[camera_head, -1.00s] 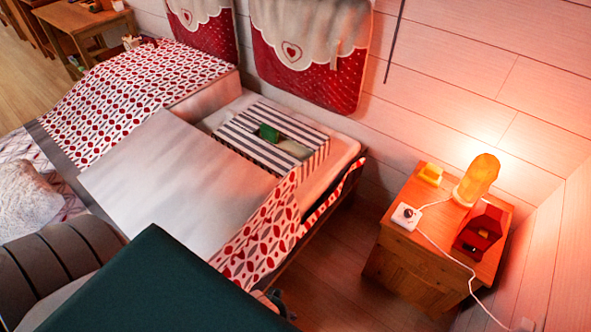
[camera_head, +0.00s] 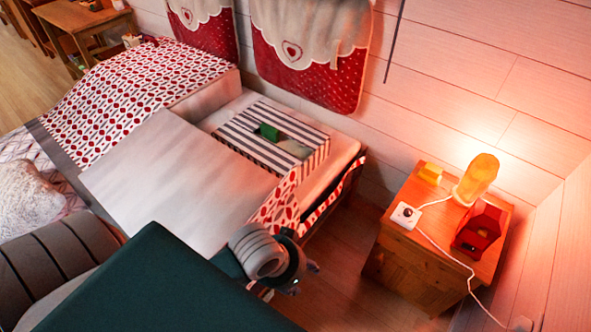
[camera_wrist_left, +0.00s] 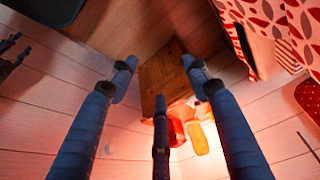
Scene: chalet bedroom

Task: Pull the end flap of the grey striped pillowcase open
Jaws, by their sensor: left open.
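The grey striped pillowcase (camera_head: 236,138) lies box-like on the bare part of the bed, near the wall. A green thing (camera_head: 268,132) shows on its top, with a pale patch beside it; I cannot tell whether its end flap is open. My left gripper (camera_head: 293,274) is in front of the bed's near corner, well apart from the pillowcase. In the left wrist view my left gripper (camera_wrist_left: 160,95) has its fingers spread with nothing between them, pointing towards the nightstand. Dark finger-like parts at that view's left edge may be my right gripper.
The bed has a red-and-white patterned cover (camera_head: 140,90) and a pale folded-back sheet (camera_head: 170,165). A wooden nightstand (camera_head: 420,262) at the right bears a glowing lamp (camera_head: 477,178), a red object (camera_head: 480,230), a yellow block and a white corded box. Floor shows between bed and nightstand.

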